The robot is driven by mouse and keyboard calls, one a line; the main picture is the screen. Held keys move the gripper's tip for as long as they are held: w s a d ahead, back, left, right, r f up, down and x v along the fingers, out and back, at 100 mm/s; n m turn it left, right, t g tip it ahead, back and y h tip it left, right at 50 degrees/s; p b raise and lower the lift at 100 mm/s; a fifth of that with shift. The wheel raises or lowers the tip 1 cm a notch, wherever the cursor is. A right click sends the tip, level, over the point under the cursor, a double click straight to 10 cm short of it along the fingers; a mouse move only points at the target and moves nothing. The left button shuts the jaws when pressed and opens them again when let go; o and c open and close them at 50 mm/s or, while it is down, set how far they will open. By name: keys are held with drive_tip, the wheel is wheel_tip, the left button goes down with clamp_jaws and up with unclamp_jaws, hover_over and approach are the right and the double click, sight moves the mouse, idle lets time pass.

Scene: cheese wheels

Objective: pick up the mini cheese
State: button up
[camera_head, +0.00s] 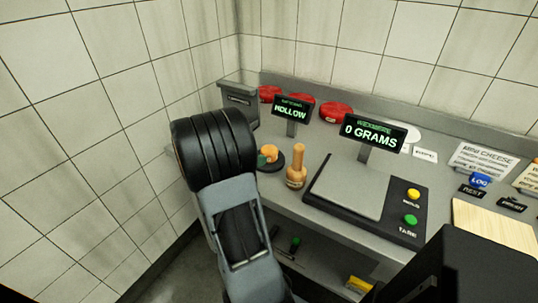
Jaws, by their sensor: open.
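No item in view is clearly labelled as the mini cheese itself. Three red round cheese wheels lie along the back of the counter: a left one (269,94), a middle one (301,98) partly hidden by a display, and a right one (336,112). A small orange rounded thing (269,152) with a bit of green sits by a black disc, partly hidden by my arm; I cannot tell what it is.
A wooden-handled tool (297,166) stands left of the scale (349,188), whose display (374,132) reads 0 GRAMS. Another display (291,109) reads HOLLOW. A wooden board (492,228) lies right. Tiled walls (90,130) close in the left and back.

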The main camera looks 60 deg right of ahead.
sight(262, 151)
drive_tip(key=shift+x, duration=2.65)
drive_tip(key=shift+w, duration=0.1)
drive_tip(key=c, duration=1)
